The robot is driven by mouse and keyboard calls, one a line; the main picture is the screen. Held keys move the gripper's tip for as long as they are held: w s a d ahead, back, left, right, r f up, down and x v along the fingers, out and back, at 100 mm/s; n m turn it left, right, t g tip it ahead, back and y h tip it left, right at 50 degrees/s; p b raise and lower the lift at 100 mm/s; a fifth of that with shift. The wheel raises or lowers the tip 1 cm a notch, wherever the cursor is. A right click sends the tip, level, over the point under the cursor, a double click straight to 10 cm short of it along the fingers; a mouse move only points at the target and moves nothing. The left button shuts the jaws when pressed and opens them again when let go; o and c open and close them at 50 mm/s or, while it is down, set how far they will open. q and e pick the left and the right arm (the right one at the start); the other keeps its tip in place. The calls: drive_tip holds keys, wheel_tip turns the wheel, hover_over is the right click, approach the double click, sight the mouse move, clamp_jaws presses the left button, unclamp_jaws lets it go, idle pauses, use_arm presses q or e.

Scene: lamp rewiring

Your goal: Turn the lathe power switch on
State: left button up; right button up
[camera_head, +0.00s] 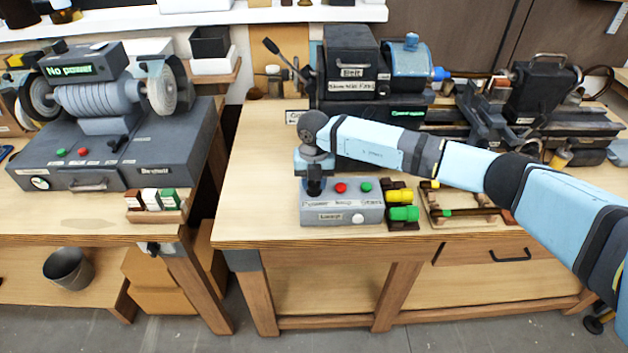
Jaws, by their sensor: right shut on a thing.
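The lathe (352,75) stands at the back of the right bench, with a small green-lit display (408,114) on its front. Its grey control box (345,211) sits near the front edge, with a red button (340,187), a green button (366,187) and a white knob (358,218). My right gripper (314,180) points down over the left end of the box. It is shut on the black power switch (314,188), which it partly hides. I cannot tell the switch's position. My left gripper is not in view.
Yellow and green spools (403,213) stand just right of the box, beside a wooden tray (438,219) with tools. A grinder and buffer machine (100,140) reading "No power" stands on the left bench. Bare bench top lies left of the control box.

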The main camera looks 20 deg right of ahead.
drive_tip(key=shift+r, duration=0.1)
idle(0.3)
drive_tip(key=o, duration=0.9)
wheel_tip(320, 180, up, 14)
drive_tip(key=shift+f+b, duration=0.1)
drive_tip(key=shift+b, duration=0.85)
